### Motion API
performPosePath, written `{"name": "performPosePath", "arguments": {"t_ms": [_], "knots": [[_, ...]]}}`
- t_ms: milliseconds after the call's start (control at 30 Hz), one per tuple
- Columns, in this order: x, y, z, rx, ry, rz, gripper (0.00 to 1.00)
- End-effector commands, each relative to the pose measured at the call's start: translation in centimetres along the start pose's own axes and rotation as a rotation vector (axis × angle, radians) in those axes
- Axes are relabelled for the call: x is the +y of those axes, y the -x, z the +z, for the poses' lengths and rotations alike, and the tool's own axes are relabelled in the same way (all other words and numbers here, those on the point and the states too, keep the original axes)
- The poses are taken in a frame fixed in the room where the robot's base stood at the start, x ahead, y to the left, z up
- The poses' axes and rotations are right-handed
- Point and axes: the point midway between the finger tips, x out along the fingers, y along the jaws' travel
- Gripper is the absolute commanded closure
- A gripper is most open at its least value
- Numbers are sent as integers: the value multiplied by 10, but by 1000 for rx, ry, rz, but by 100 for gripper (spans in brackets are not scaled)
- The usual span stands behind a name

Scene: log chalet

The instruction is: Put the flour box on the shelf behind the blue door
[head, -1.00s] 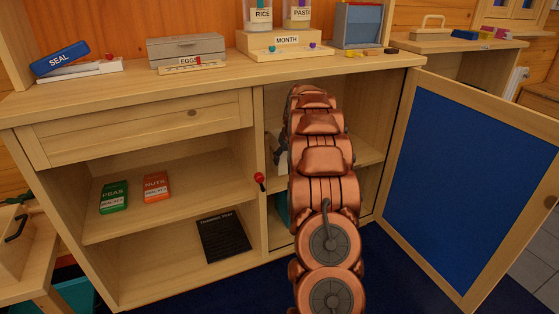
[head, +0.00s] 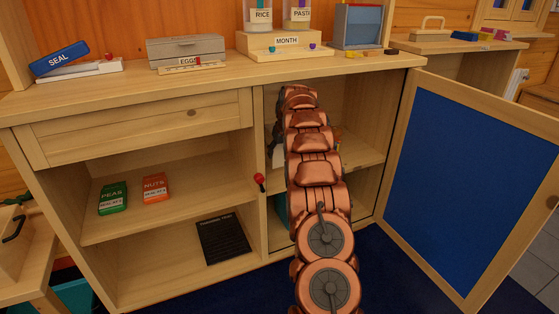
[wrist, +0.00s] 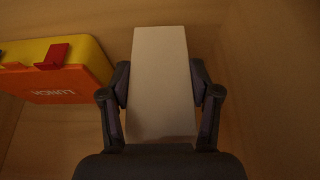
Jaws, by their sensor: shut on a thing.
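The flour box (wrist: 160,60) shows in the wrist view as a plain pale upright box; no label faces the camera. My gripper (wrist: 160,84) is shut on it, one finger on each side. In the head view the arm reaches into the right-hand cabinet compartment and hides most of the gripper and box. The blue door (head: 468,190) stands wide open to the right. The shelf (head: 368,152) inside that compartment shows to the right of my arm. I cannot tell whether the box touches it.
A yellow and orange lunch box (wrist: 60,72) is close on the left in the wrist view. The compartment wall (wrist: 265,80) is on the right. The left compartment holds a green peas packet (head: 113,198), an orange nuts packet (head: 156,188) and a black tray (head: 222,238).

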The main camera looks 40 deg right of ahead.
Motion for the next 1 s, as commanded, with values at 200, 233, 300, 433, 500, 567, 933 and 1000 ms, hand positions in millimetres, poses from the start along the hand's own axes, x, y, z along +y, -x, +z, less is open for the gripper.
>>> {"name": "performPosePath", "arguments": {"t_ms": [200, 233, 300, 433, 500, 567, 933, 1000], "knots": [[1, -28, 12, -4, -1, 0, 100], [1, -30, 14, -4, -1, 0, 100], [0, -34, 14, -2, -1, 0, 100], [0, -33, 13, 0, 0, 0, 100], [0, -32, 13, 0, 0, 0, 100], [0, -32, 13, 0, 0, 0, 100], [0, -35, 14, -2, -1, 0, 13], [0, -35, 14, -2, -1, -1, 13]]}}
